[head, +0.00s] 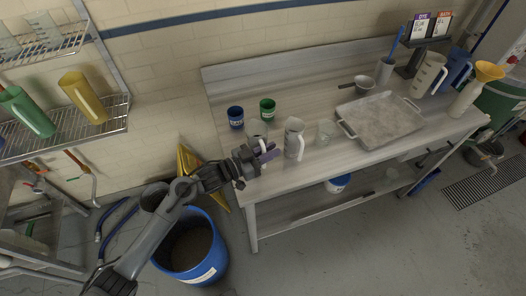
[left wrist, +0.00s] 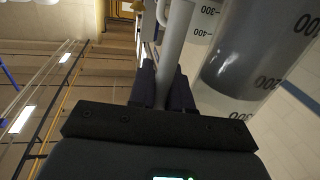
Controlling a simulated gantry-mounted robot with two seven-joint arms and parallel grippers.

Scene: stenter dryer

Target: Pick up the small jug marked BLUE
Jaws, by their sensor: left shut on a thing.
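A small clear jug (head: 257,129) stands at the front left of the steel bench, partly hidden by my left gripper (head: 268,151). In the left wrist view, my left gripper (left wrist: 167,88) is shut on a pale upright jug handle (left wrist: 173,45). The clear graduated jug (left wrist: 245,55) beside the handle has dark grey in it. No BLUE mark is readable on it. A larger pale jug (head: 294,138) with a white handle stands just right of the gripper. My right gripper is not in view.
A blue tin (head: 236,117) and a green tin (head: 267,109) stand behind the small jug. A blue bin (head: 216,263) stands on the floor below.

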